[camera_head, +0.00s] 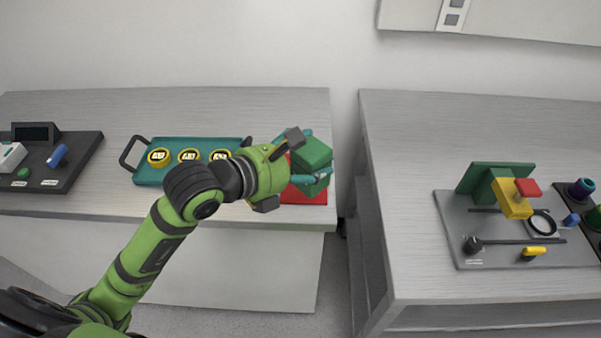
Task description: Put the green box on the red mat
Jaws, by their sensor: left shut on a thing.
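The green box (314,155) is at the right end of the left table. My left gripper (318,158) is shut on it, with teal fingers on its sides. The red mat (310,194) lies on the table beneath the box and gripper, near the table's right front corner. The box overlaps the mat's far part in the picture; I cannot tell whether it touches the mat or is held above it. My left wrist hides the mat's left part. My right gripper is not in view.
A teal tray (150,178) with yellow-black round pieces stands left of my wrist. A dark panel (75,165) with controls is at the far left. A gap separates this table from the right table (410,200), which bears a grey instrument plate (480,255).

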